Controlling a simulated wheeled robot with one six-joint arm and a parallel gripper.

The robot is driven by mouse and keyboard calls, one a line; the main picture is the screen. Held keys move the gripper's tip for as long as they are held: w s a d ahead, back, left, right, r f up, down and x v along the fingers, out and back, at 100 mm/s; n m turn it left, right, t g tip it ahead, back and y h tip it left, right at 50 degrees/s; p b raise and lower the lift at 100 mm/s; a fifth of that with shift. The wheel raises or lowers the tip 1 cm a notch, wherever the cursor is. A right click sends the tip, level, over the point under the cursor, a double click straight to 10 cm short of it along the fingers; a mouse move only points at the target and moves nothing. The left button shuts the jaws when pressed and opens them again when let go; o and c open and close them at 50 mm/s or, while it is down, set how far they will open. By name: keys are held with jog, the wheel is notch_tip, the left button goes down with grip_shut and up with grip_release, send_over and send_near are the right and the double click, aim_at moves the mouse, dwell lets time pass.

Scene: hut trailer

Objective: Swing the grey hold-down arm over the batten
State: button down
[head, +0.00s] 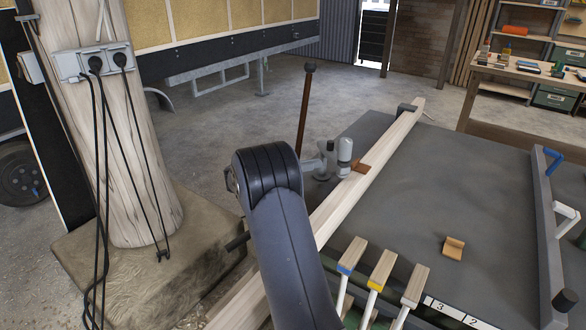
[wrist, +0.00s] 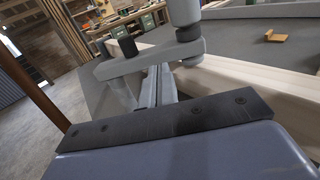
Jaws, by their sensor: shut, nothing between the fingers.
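The pale wooden batten (head: 372,153) lies along the left side of the dark grey table. The grey hold-down arm (wrist: 150,60) stands beside it. Its left end has a round boss, and its right end carries a light grey cylinder (wrist: 184,12), also seen in the head view (head: 345,150). That end overlaps the batten's edge in the wrist view; I cannot tell whether it is above the wood. My gripper (wrist: 157,82) is shut and empty, its fingertips close to the arm's middle. I cannot tell whether they touch.
A brown upright lever (head: 305,110) with a dark knob stands left of the hold-down. A small wooden block (head: 453,247) is on the table (head: 420,200). Several coloured-banded wooden pieces (head: 381,270) stand in front. A log post (head: 145,150) rises at left.

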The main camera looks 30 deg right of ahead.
aim_at(333, 164)
jog(key=shift+x, duration=1.4)
jog(key=shift+s+d+n+t+h, duration=0.15)
jog(key=shift+s+d+n+t, duration=0.15)
jog(key=shift+n+t, duration=0.35)
jog(key=shift+s+d+n+t+h, duration=0.15)
jog(key=shift+s+d+n+t, duration=0.2)
jog(key=shift+t, duration=0.5)
jog(key=d+n+t, duration=0.1)
jog(key=t, duration=0.1)
jog(key=s+d+n+t+b, duration=0.1)
jog(key=t, duration=0.1)
jog(key=shift+d+n+b, duration=0.1)
jog(key=shift+n+b, duration=0.2)
jog(key=shift+n, duration=0.1)
jog(key=shift+s+d+b, duration=0.2)
jog(key=shift+d+b, duration=0.15)
jog(key=shift+d, duration=0.7)
jog(key=shift+r, duration=0.1)
